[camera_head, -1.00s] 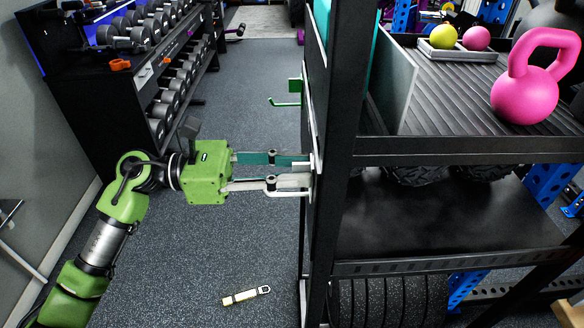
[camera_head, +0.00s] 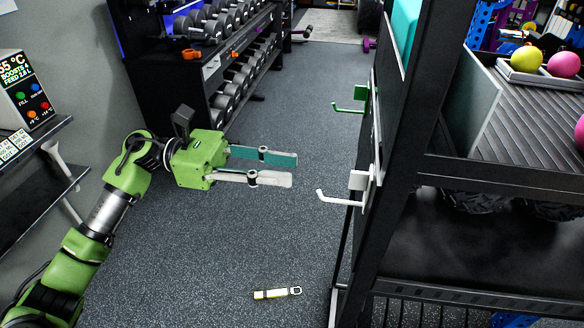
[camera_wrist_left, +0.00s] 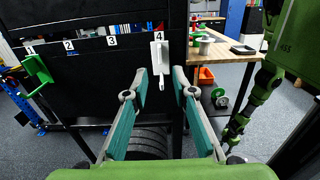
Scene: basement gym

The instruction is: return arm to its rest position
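My left gripper (camera_head: 293,170) is open and empty in the head view. Its two long fingers point right, toward the side of the black rack, with clear space between their tips and a white hook (camera_head: 340,199). In the left wrist view the gripper (camera_wrist_left: 160,80) shows a gap between its fingertips, with the white hook (camera_wrist_left: 160,57) beyond them under the number 4. My left arm (camera_head: 108,212) reaches in from the lower left, bent at the wrist. My right gripper cannot be made out in either view.
A green hook (camera_head: 348,109) sits farther along the rack's side (camera_head: 400,160). A yellow-and-white strap with a ring (camera_head: 277,293) lies on the floor. A dumbbell rack (camera_head: 170,75) stands behind my arm, and a shelf with a control panel (camera_head: 27,90) is at left. The middle floor is clear.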

